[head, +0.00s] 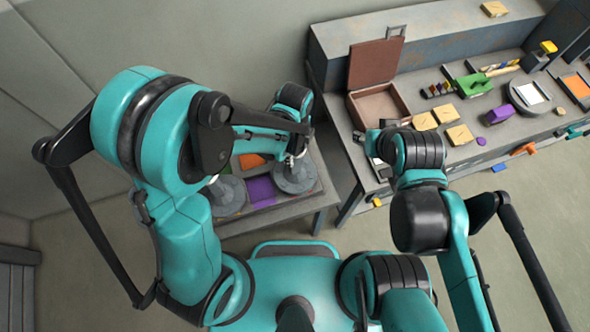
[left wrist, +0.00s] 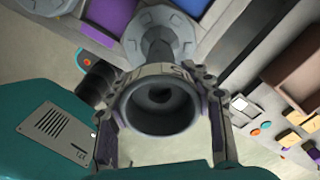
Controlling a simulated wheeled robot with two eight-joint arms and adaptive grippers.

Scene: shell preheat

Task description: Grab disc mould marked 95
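A grey disc mould (head: 296,178) with an upright stem stands on the low side table, below my left gripper (head: 297,150). In the left wrist view its octagonal base (left wrist: 168,35) is at the top, and a round hollow grey end (left wrist: 160,103) lies between the two fingers of my left gripper (left wrist: 162,88). The fingers are apart on either side; whether they press on it is unclear. A second grey disc mould (head: 226,196) stands to the left, partly behind my left arm. No number is readable on either.
The side table has purple (head: 261,190) and orange (head: 252,160) patches. On the workbench (head: 440,95) at the right are an open brown box (head: 380,103), several yellow blocks (head: 459,134), a green tool (head: 473,85) and a round grey plate (head: 531,95). A floor gap separates the tables.

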